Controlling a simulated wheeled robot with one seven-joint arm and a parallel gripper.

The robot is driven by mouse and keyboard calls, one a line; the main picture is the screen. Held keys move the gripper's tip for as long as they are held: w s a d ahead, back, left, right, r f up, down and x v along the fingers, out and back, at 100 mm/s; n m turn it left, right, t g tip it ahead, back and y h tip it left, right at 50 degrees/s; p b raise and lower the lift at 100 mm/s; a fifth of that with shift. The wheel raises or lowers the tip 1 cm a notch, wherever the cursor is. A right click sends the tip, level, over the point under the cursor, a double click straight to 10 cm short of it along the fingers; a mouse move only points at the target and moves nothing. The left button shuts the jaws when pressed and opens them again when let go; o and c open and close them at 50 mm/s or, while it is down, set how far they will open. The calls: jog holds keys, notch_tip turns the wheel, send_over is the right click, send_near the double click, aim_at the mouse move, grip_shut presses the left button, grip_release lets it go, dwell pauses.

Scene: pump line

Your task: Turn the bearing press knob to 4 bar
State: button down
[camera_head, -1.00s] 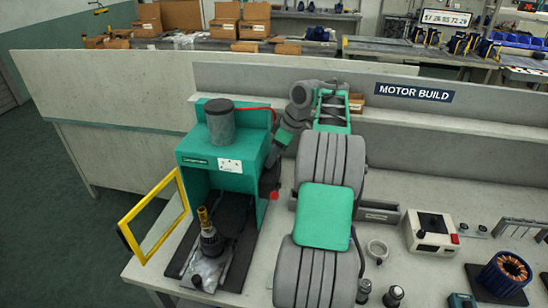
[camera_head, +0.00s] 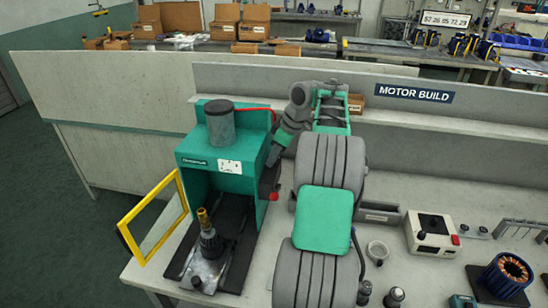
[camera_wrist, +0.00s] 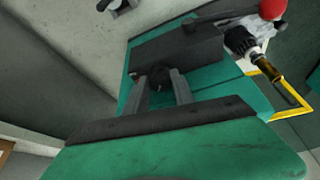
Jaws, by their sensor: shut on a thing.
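The bearing press is a teal housing (camera_head: 215,165) with a dark grey cylinder on top, at left of centre in the head view. In the wrist view, a dark round knob (camera_wrist: 158,74) sits by a dark block on the press. My gripper (camera_wrist: 160,80) has one finger on each side of this knob and is shut on it. The knob's scale and pointer cannot be read. In the head view, the fingertips and knob are hidden beside the press, behind my arm.
A yellow-framed guard door (camera_head: 155,215) stands open at the press's left. A shaft part with a brass tip (camera_head: 207,235) stands in the press bay. A red ball (camera_head: 274,196) sticks out at the press's right side. A control box (camera_head: 432,232) stands at right.

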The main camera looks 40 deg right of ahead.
jog(key=shift+a+f+m+b, duration=0.1)
jog(key=shift+f+m+b, duration=0.1)
jog(key=shift+m+b, duration=0.2)
jog(key=shift+r, duration=0.15)
jog(key=c, duration=1.1)
grip_release()
jog(key=shift+o, duration=0.2)
